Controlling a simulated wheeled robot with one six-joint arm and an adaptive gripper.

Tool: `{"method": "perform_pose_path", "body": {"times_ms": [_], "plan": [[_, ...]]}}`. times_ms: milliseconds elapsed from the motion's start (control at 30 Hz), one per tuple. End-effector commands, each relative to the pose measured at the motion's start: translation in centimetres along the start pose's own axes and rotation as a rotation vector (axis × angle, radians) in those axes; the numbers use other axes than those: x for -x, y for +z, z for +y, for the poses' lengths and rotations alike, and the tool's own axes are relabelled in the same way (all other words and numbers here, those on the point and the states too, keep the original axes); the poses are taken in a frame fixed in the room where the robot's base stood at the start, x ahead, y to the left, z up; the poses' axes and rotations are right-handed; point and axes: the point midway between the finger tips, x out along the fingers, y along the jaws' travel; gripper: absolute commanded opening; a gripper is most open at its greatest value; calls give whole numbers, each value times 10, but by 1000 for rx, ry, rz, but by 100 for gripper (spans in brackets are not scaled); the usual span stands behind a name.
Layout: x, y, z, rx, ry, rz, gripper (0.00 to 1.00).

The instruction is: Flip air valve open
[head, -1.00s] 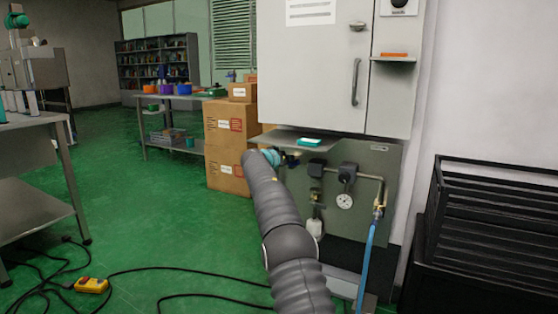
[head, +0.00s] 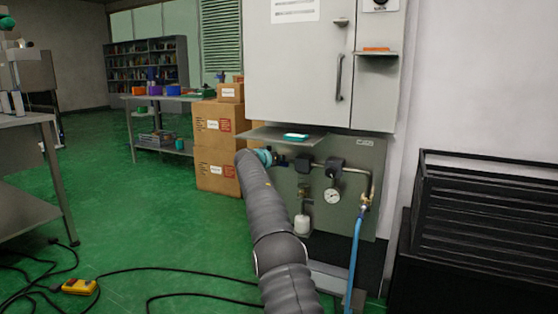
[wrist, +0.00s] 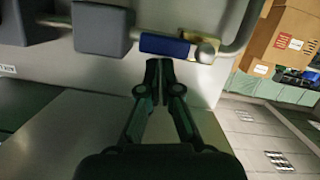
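The air valve shows in the wrist view as a blue handle (wrist: 165,45) beside a brass-coloured body (wrist: 207,51) on a grey pipe. The handle lies along the pipe direction in that picture. My gripper (wrist: 158,66) is just below the handle in the wrist view, its two fingers together with nothing seen between them. I cannot tell whether the fingertips touch the handle. In the head view the valve area (head: 282,160) is small and dark, at the left end of the pipe run, and my arm's end hides most of my gripper.
A grey panel carries a pressure gauge (head: 332,196), a blue hose (head: 355,255) and a shelf with a teal item (head: 296,137). Cardboard boxes (head: 217,145) stand to the left. A black slatted crate (head: 480,220) is at the right. Cables and a yellow pendant (head: 79,286) lie on the floor.

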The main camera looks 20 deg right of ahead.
Motion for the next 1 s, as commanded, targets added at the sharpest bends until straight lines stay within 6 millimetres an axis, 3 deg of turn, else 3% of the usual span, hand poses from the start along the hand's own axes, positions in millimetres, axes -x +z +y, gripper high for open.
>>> {"method": "perform_pose_path", "body": {"times_ms": [467,767,1000], "plan": [[1,3,1,4,4,-6,0],[26,1,1,4,2,-3,0],[58,0,2,2,2,-1,0]]}}
